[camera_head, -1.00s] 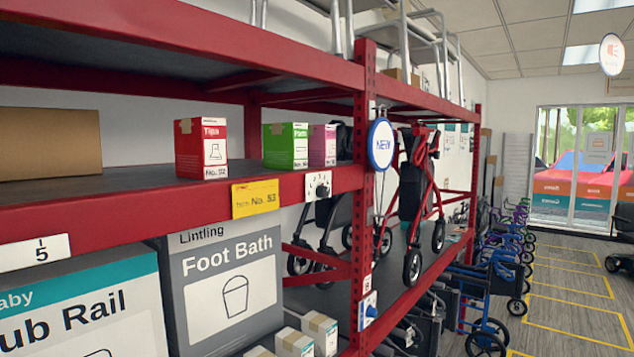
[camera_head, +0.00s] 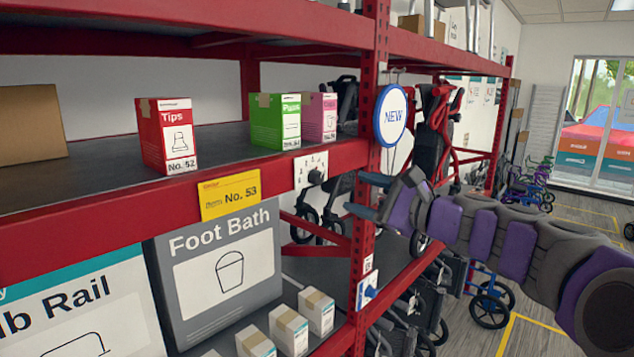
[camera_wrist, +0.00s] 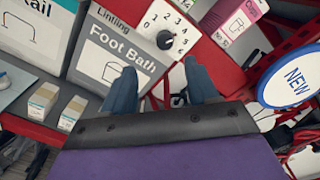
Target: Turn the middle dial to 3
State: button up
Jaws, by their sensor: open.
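A black dial (camera_head: 316,176) sits on a white numbered plate on the red shelf beam, left of the upright post. In the wrist view the dial (camera_wrist: 165,39) has digits around it; which digit it points to is too small to tell. A blue dial (camera_head: 370,292) on a white plate is lower on the post. I cannot tell from the views which dial is the middle one. My gripper (camera_head: 360,196) is open and empty, right of the black dial and apart from it. In the wrist view its two fingers (camera_wrist: 159,72) are below the dial, spread apart.
A round blue-and-white NEW sign (camera_head: 390,116) hangs just above my gripper. A yellow No. 53 label (camera_head: 230,196) is left of the black dial. Red, green and pink boxes stand on the shelf above. A Foot Bath box (camera_head: 222,262) and small cartons are below.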

aim_at(317, 181)
jog(key=x, duration=1.1)
jog(key=shift+a, duration=0.15)
jog(key=shift+w+d, duration=0.2)
jog(key=shift+d, duration=0.95)
jog(key=shift+d+r, duration=0.1)
jog(key=shift+d, duration=0.2)
jog(key=shift+c, duration=0.4)
jog(key=shift+s+d, duration=0.1)
jog(key=shift+s, duration=0.05)
jog(key=shift+c, duration=0.8)
jog(key=shift+s+a+r, duration=0.25)
jog(key=shift+s+a, duration=0.15)
jog(key=shift+a, duration=0.1)
grip_shut()
